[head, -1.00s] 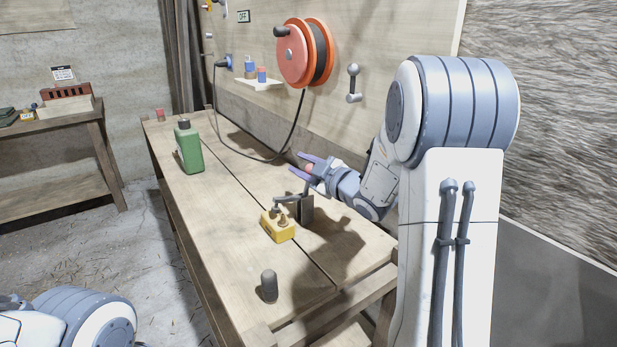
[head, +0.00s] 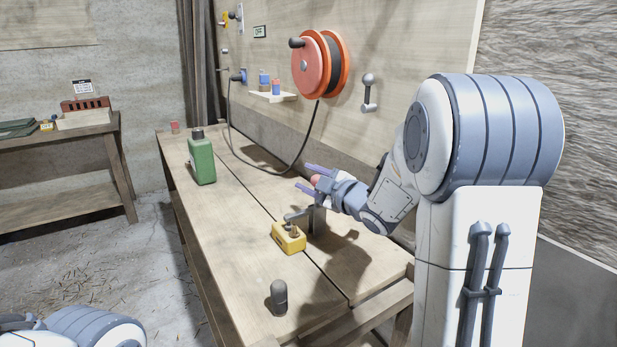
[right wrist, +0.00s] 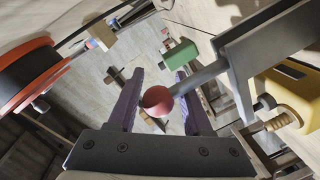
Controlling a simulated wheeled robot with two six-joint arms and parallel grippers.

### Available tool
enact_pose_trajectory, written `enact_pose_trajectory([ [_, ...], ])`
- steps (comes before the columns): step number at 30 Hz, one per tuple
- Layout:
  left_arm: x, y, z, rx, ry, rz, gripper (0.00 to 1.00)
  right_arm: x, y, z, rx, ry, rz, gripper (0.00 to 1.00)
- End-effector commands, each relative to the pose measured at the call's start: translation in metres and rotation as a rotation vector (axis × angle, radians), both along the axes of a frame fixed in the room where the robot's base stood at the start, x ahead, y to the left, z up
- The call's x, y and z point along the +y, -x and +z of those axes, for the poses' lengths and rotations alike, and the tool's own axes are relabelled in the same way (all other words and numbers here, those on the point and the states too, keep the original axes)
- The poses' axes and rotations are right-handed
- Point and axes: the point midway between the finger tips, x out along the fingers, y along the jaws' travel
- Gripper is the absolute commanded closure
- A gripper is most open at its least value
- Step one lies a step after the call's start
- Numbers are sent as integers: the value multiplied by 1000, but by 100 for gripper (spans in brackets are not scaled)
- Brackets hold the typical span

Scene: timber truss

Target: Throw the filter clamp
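The filter clamp (head: 318,220) is a dark grey upright bracket with a lever, standing on the bench beside a yellow block (head: 289,239). In the right wrist view its lever (right wrist: 203,79) ends in a red ball knob (right wrist: 157,101). My right gripper (head: 305,177) is at the knob end, above the bracket. In the right wrist view the purple fingers of my right gripper (right wrist: 160,75) stand apart on either side of the knob, with gaps visible. My left gripper is out of view; only part of my left arm shows at the bottom left.
A green bottle (head: 202,160) stands farther back on the bench (head: 235,215), and a dark rounded peg (head: 279,297) near its front. An orange cable reel (head: 319,65), a small shelf (head: 272,97) and a grey lever (head: 369,92) are on the wall behind. The bench's left side is mostly clear.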

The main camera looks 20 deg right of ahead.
Motion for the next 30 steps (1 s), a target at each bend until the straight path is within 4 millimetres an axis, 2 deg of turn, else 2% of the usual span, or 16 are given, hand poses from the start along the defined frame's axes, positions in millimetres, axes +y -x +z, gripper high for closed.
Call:
enact_pose_trajectory([
  [1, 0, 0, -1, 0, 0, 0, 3, -4, 1, -6, 13, -1, -11, 31],
  [15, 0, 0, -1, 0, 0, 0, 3, -4, 5, 1, -2, 2, -8, 31],
  [17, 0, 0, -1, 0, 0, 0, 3, -5, 12, 2, -1, 2, -9, 31],
  [27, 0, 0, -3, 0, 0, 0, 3, -18, 76, 8, 1, 2, -13, 31],
  [30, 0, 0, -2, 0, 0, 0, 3, -20, 89, 9, 1, 1, -12, 31],
])
